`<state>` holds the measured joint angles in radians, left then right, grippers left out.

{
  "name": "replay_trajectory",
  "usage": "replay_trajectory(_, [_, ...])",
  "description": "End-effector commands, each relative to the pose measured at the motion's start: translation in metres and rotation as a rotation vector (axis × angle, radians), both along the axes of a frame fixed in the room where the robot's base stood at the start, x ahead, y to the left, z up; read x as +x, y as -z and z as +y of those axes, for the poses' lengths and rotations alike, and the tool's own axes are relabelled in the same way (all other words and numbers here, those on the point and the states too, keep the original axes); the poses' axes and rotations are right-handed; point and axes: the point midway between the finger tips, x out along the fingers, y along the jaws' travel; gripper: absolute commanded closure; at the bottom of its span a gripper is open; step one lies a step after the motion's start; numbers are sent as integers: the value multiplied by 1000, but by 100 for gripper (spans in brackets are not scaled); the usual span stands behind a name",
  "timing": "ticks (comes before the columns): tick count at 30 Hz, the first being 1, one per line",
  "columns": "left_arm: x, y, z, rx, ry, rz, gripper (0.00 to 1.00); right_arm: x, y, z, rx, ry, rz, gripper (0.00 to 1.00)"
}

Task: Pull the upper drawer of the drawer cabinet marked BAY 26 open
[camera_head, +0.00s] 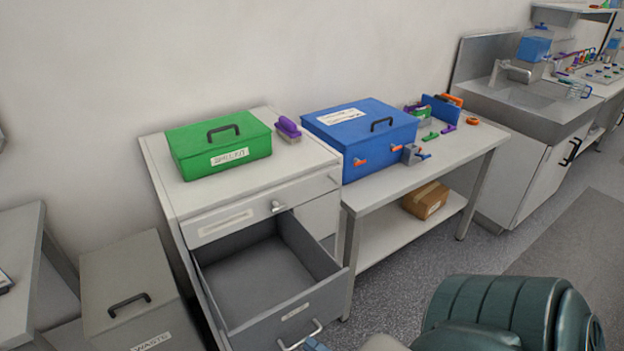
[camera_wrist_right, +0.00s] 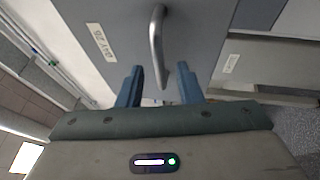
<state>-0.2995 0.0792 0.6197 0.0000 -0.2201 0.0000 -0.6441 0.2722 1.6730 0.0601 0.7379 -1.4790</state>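The drawer cabinet (camera_head: 185,200) stands left of centre in the head view. Below its shallow top front with a knob (camera_head: 277,206), a deep grey drawer (camera_head: 300,308) is pulled far out and looks empty. Its bar handle (camera_head: 301,338) is at the bottom edge. In the right wrist view, a drawer front (camera_wrist_right: 185,35) carries a label that seems to read BAY 26 and a bar handle (camera_wrist_right: 157,45). My right gripper (camera_wrist_right: 160,86) is open, its blue fingers apart on either side of the handle's near end. Only its fingertips (camera_head: 315,346) show in the head view. My left gripper is out of view.
A green box (camera_head: 218,145) and a purple-handled brush (camera_head: 288,129) stand on the cabinet. A blue box (camera_head: 360,130) stands on the bench to the right. A grey waste bin (camera_head: 125,285) is at left. A green padded seat-like shape (camera_head: 505,312) fills the lower right.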

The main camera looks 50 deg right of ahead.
Motion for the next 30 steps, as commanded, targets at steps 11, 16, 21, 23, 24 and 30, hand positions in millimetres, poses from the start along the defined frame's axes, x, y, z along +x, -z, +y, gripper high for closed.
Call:
replay_trajectory(11, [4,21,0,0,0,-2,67,-72,17,-12,0,-1,5,67])
replay_trajectory(16, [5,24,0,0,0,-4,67,-90,19,-15,1,0,2,67])
replay_trajectory(21, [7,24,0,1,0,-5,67,-95,18,-16,0,1,1,67])
replay_trajectory(23, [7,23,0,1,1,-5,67,-95,18,-16,0,1,1,67])
replay_trajectory(24, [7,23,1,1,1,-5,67,-95,18,-16,1,1,1,67])
replay_trajectory(30, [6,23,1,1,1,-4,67,-95,18,-16,1,1,1,67])
